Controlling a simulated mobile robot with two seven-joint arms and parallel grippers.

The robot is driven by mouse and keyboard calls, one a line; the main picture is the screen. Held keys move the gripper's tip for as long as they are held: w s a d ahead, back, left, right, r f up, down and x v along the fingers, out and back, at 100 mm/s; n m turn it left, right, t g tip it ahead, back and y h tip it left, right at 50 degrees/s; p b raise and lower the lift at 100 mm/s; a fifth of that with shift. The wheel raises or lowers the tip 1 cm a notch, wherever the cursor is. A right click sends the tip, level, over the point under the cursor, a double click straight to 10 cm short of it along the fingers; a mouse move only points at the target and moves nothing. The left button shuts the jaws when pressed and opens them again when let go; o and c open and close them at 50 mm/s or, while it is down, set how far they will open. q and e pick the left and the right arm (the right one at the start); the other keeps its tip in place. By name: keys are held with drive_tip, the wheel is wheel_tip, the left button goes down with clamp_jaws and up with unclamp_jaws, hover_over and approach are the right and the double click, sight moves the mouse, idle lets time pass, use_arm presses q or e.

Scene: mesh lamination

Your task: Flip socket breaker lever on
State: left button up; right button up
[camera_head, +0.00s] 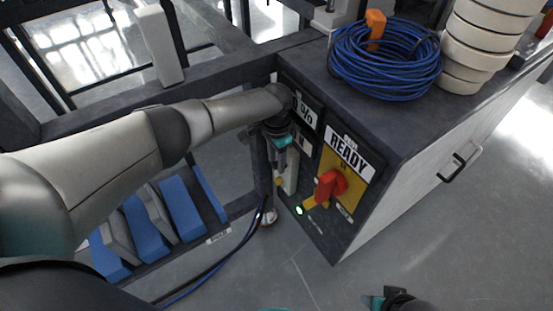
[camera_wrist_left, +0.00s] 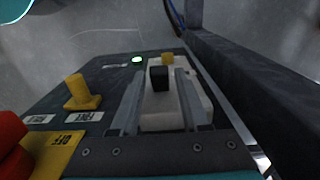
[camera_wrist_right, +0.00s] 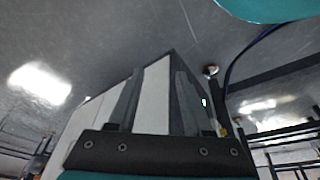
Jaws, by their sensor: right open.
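The socket breaker is a white block (camera_wrist_left: 162,117) with a black lever (camera_wrist_left: 159,78), on the dark panel in the left wrist view. My left gripper (camera_head: 281,160) is at the panel's left side in the head view. In the left wrist view its two fingers (camera_wrist_left: 158,98) are apart, with the black lever showing between them; I cannot tell whether they touch it. In the head view the gripper partly covers the white breaker (camera_head: 291,178). My right gripper (camera_head: 376,299) is at the bottom of the head view, open and empty, away from the panel.
The panel also carries a red rotary switch (camera_head: 330,186) on a yellow plate, a yellow switch (camera_wrist_left: 80,92) and a lit green lamp (camera_head: 299,210). A blue cable coil (camera_head: 385,60) and stacked white rings (camera_head: 478,45) sit on the cabinet. Open floor lies at front right.

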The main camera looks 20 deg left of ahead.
sight(276, 163)
use_arm(q)
drive_tip(key=shift+o, duration=0.9)
drive_tip(key=shift+r, duration=0.25)
wheel_tip(276, 163, up, 5)
drive_tip(key=p, duration=0.3)
drive_tip(key=shift+r+p, duration=0.15)
drive_tip(key=shift+p, duration=0.15)
wheel_tip(276, 163, up, 3)
drive_tip(key=shift+f+p, duration=0.15)
drive_tip(key=shift+p, duration=0.55)
wheel_tip(276, 163, up, 7)
drive_tip(key=p, duration=0.3)
drive_tip(key=shift+f, duration=0.15)
use_arm(e)
drive_tip(key=s+d+f, duration=0.2)
drive_tip(key=s+f, duration=0.2)
drive_tip(key=f, duration=0.2)
drive_tip(key=s+d+f+g, duration=0.1)
drive_tip(key=s+d+f, duration=0.2)
drive_tip(key=s+f, duration=0.2)
drive_tip(key=shift+s+d+f+h, duration=0.2)
drive_tip(key=shift+d+f+h, duration=0.15)
drive_tip(key=shift+f, duration=0.8)
